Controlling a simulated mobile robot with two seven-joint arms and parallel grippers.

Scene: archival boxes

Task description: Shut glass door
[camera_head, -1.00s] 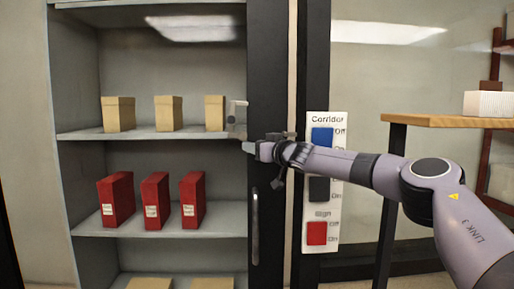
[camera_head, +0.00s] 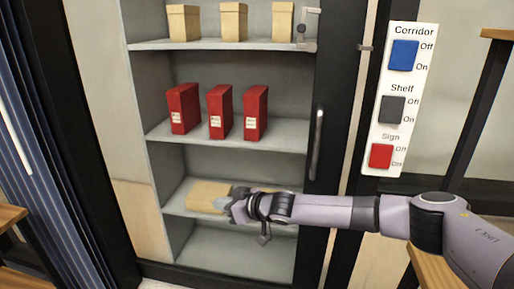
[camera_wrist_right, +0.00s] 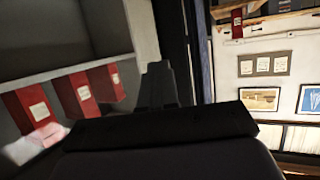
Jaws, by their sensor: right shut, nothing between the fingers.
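The glass door's dark upright frame (camera_head: 342,110) carries a long vertical handle (camera_head: 317,143), at the right side of the shelf cabinet in the head view. I cannot tell from these frames how far the door stands from its closed position. My right gripper (camera_head: 232,208) is shut and empty. It shows left of and below the handle, apart from it, overlapping a low tan box in the picture. In the right wrist view its fingers (camera_wrist_right: 160,82) point up beside a dark upright. My left gripper is not in view.
Red boxes (camera_head: 219,112) and tan boxes (camera_head: 233,21) stand on the shelves; another tan box (camera_head: 207,196) sits lower. A switch panel (camera_head: 398,100) is right of the cabinet. A wooden table edge (camera_head: 496,34) is at far right, and another wooden surface (camera_head: 12,217) at far left.

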